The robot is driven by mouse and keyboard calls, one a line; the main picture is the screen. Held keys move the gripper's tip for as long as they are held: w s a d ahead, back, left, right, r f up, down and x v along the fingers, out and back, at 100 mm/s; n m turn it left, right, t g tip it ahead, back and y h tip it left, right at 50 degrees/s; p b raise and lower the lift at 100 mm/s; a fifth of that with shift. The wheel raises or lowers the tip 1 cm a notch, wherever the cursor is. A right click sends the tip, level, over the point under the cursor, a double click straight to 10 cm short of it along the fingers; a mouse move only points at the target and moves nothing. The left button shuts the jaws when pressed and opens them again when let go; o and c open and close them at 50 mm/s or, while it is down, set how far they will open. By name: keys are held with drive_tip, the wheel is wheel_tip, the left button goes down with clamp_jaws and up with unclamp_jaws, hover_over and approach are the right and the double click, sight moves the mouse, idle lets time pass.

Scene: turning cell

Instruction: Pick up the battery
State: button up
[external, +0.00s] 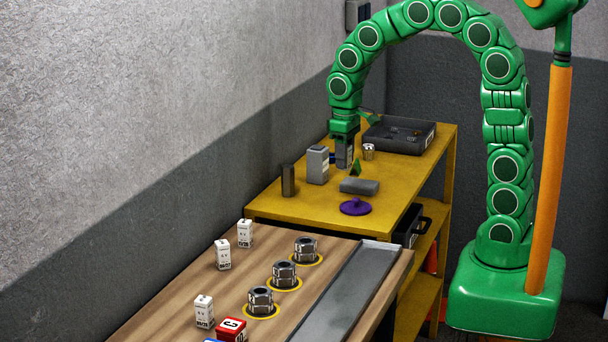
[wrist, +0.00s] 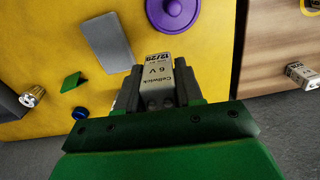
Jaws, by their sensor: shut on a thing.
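My gripper (external: 345,160) is at the yellow bench, pointing down, beside an upright grey box. In the wrist view, the fingers of my gripper (wrist: 157,88) are shut around a pale battery (wrist: 158,73) marked "Cellwick 6 V" and a date. The battery lies between both fingers, with its far end sticking out toward the bench. In the external view the fingers mostly hide it, and I cannot tell whether it touches the bench top.
The yellow bench (external: 285,205) holds the grey box (external: 317,166), a dark cylinder (external: 288,180), a flat grey block (external: 360,186), a purple lid (external: 355,207) and a dark tray (external: 426,142). The wooden bench (external: 200,285) holds several white batteries and three metal nuts.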

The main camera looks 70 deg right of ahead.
drive_tip(key=s+a+r, duration=0.1)
drive_tip(key=s+r, duration=0.2)
drive_tip(key=s, duration=0.5)
drive_tip(key=shift+s+r, duration=0.2)
drive_tip(key=shift+r, duration=0.15)
